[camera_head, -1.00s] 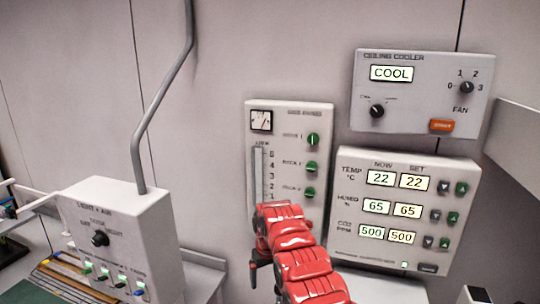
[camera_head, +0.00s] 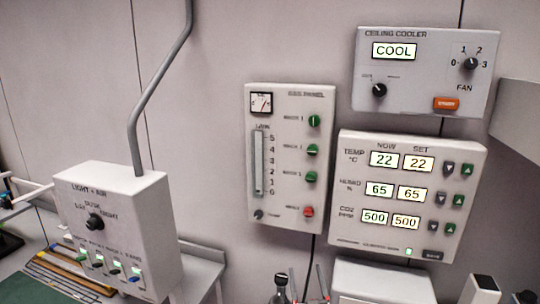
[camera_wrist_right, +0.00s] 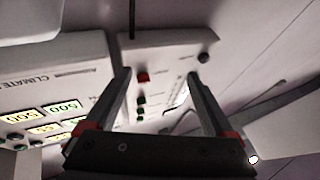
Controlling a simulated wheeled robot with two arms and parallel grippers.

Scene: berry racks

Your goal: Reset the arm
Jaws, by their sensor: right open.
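My right gripper (camera_wrist_right: 160,78) shows in the right wrist view with its two dark fingers spread apart and nothing between them. Beyond the fingers, apart from them as far as I can tell, is the gas panel (camera_wrist_right: 165,62) with a red button and green knobs, seen upside down. In the head view the same gas panel (camera_head: 290,160) hangs on the wall with nothing in front of it. My left gripper is in neither view.
The climate panel (camera_head: 405,215) and ceiling cooler panel (camera_head: 425,90) are on the wall to the right. A light and air box (camera_head: 120,225) with a grey pipe (camera_head: 140,130) stands left. Small dark and thin items (camera_head: 281,290) are at the bottom edge, hard to identify.

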